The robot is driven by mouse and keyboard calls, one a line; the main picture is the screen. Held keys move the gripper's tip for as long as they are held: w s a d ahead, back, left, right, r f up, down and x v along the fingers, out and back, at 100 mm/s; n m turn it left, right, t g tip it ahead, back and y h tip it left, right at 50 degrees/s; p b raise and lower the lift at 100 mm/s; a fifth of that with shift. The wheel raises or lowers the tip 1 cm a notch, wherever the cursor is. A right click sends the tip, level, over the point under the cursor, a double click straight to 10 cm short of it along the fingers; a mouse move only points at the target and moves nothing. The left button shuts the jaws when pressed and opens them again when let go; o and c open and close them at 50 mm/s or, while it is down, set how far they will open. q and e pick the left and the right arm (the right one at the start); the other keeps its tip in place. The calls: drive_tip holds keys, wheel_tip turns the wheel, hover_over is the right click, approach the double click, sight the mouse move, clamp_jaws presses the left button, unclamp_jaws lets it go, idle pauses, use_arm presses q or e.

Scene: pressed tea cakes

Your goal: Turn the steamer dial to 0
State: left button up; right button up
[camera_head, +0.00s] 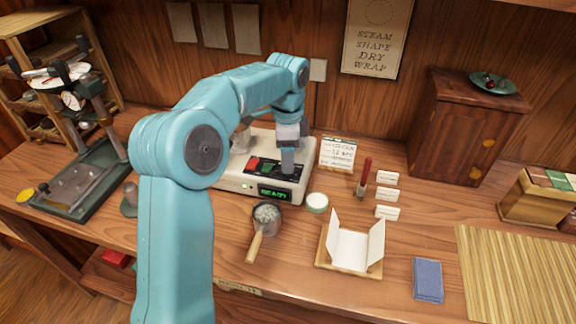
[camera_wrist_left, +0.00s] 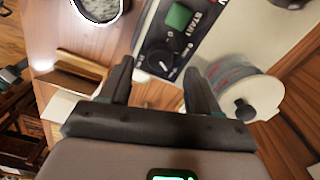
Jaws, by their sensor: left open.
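The steamer (camera_head: 235,180) is a cream box on the bench, with a red button and a lit green display (camera_head: 273,194) that seems to read READY. My left gripper (camera_head: 288,166) points down over the right part of its top panel. In the left wrist view the black round dial (camera_wrist_left: 160,60) with a white pointer mark lies between and beyond the open fingers of the gripper (camera_wrist_left: 160,80). They look apart from it. The number it points to is too small to read. In the head view I cannot make out the dial. My right gripper is out of view.
A lidded pot (camera_wrist_left: 245,95) stands close to one finger. A press (camera_head: 80,185) stands left.

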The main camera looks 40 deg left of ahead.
use_arm(q)
drive_tip(key=shift+s+f, duration=0.2)
drive_tip(key=shift+f, duration=0.9)
drive_tip(key=shift+w+f, duration=0.2)
drive_tip(key=shift+f, duration=0.25)
drive_tip(key=shift+s+r, duration=0.1)
drive_tip(key=shift+s, duration=0.05)
drive_tip(key=shift+c, duration=1.2)
drive_tip(key=c, duration=0.8)
